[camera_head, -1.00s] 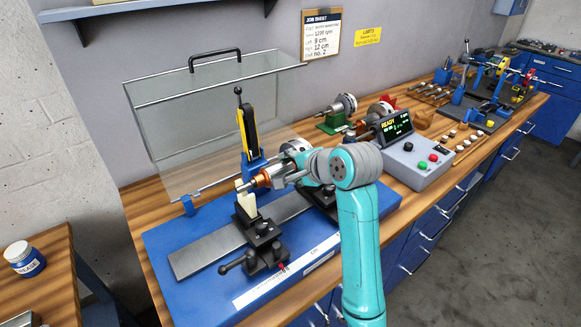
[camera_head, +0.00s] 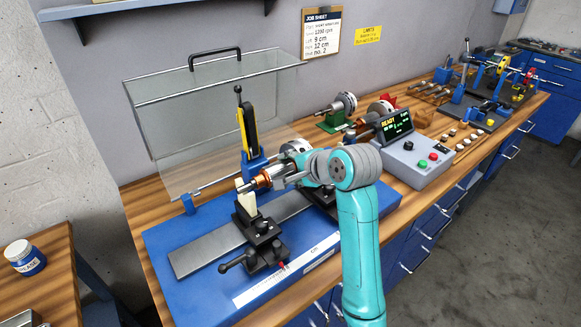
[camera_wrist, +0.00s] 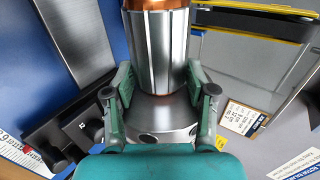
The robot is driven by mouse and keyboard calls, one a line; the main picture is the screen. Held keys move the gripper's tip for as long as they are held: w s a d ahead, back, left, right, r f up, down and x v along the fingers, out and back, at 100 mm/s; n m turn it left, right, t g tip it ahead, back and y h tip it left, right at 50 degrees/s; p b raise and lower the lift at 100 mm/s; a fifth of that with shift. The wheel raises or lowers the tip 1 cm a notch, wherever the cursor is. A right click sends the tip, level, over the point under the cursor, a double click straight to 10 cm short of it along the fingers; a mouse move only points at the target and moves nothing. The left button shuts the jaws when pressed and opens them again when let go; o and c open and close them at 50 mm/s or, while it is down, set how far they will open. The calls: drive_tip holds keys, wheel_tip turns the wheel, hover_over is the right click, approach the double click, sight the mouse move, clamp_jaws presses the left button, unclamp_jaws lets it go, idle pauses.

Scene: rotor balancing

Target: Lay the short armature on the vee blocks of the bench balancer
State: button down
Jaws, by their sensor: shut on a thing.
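The short armature, with a silver ribbed core (camera_wrist: 160,50) and copper winding (camera_head: 263,180), lies roughly level above the bench balancer (camera_head: 190,296) in the head view. My gripper (camera_wrist: 162,100) is shut on it, with a finger on each side of the silver body in the wrist view. The armature's left shaft end is just at the top of the near vee block (camera_head: 246,206), a pale block on a black clamp base. I cannot tell whether they touch. The other support (camera_head: 322,194) is mostly hidden behind my arm.
A clear raised guard (camera_head: 200,110) and an upright post (camera_head: 248,130) stand behind the armature. A grey control box (camera_head: 422,160) with a lit display is to the right. Another rotor (camera_head: 345,104) rests on a green stand at the back.

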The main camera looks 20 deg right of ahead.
drive_tip(key=shift+f, duration=0.3)
idle(0.5)
drive_tip(key=shift+c, duration=1.4)
unclamp_jaws()
drive_tip(key=shift+f, duration=0.25)
drive_tip(key=shift+c, duration=0.3)
drive_tip(key=shift+r, duration=0.15)
drive_tip(key=shift+r, duration=4.5)
